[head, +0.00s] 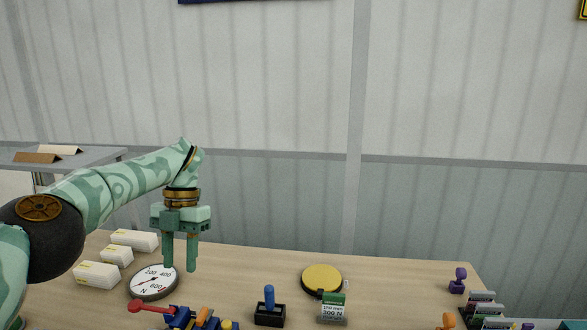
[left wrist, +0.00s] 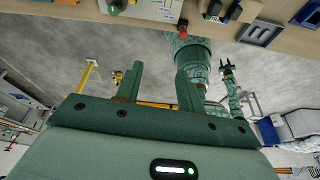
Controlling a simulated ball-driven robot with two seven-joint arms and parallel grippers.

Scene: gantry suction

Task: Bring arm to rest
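My left arm, green with a camouflage-like pattern, comes in from the left in the head view. Its gripper (head: 180,255) points down over the left part of the table, just right of the dial gauge (head: 152,282). The two fingers are parallel with a clear gap, and nothing is between them. In the left wrist view the same fingers (left wrist: 158,85) also stand apart and empty. My right gripper (left wrist: 227,66) shows small in the left wrist view, its two fingers apart and no object seen in it. It is not in the head view.
The wooden table (head: 240,263) holds white boxes (head: 97,275) at left, a red-handled lever (head: 150,308), a blue-handled joystick (head: 269,302), a yellow round pad (head: 321,278) and a 300 N block (head: 333,309). A purple knobbed item (head: 458,281) stands at right. Bare wood lies right of the pad.

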